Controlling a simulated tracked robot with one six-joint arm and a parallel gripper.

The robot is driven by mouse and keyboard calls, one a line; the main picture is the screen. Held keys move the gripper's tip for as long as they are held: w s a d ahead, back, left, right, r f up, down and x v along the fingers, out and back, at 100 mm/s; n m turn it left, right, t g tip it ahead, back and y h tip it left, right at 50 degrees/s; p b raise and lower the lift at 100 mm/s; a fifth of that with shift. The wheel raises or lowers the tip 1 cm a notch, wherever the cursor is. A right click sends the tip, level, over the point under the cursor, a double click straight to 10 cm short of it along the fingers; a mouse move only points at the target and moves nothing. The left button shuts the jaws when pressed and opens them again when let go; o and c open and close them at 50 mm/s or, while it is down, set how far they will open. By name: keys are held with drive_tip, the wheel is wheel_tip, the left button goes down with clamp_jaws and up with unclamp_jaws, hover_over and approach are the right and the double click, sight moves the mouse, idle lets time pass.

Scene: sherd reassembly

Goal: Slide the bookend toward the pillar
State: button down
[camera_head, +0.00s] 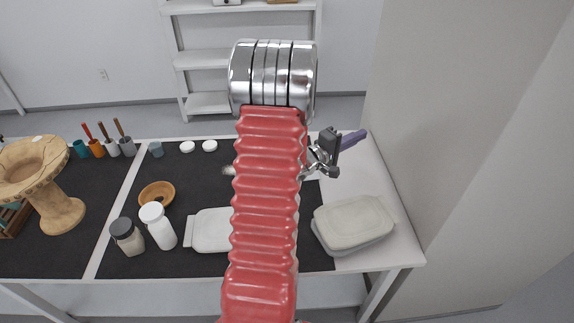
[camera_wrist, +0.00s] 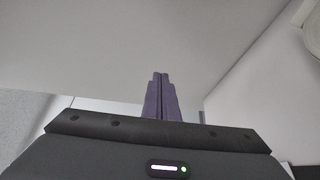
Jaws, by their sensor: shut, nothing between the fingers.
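My gripper (camera_head: 355,137) is over the back right of the table, with its purple fingers pointing right toward a tall grey wall-like block (camera_head: 460,110), which may be the pillar. In the wrist view the fingers (camera_wrist: 161,76) are pressed together with nothing between them. A broad plain grey surface (camera_wrist: 130,35) fills much of that view; I cannot tell whether it is the pillar. I can make out no bookend in either view. My red arm hides the middle of the table.
A lidded container (camera_head: 352,222) sits at the table's right end. A white tray (camera_head: 210,230), white bottle (camera_head: 158,226), dark-lidded jar (camera_head: 127,237) and wooden bowl (camera_head: 157,194) stand left of my arm. A tan pedestal vessel (camera_head: 55,190) stands far left.

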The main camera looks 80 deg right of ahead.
drive_tip(key=shift+w+d+r+n+t+h, duration=0.1)
drive_tip(key=shift+w+d+n+t+h, duration=0.25)
drive_tip(key=shift+w, duration=0.1)
drive_tip(key=shift+w+d+n+t+h, duration=0.25)
drive_tip(key=shift+w+t+h, duration=0.1)
drive_tip(key=shift+w, duration=0.1)
drive_tip(key=shift+w, duration=0.1)
drive_tip(key=w+a, duration=0.3)
drive_tip(key=w, duration=1.8)
drive_tip(key=f, duration=1.5)
drive_tip(key=shift+s+a, duration=0.1)
drive_tip(key=shift+s, duration=0.65)
drive_tip(key=shift+s+d, duration=0.2)
drive_tip(key=shift+s, duration=0.9)
drive_tip(key=shift+s+d, duration=0.2)
drive_tip(key=shift+s, duration=0.9)
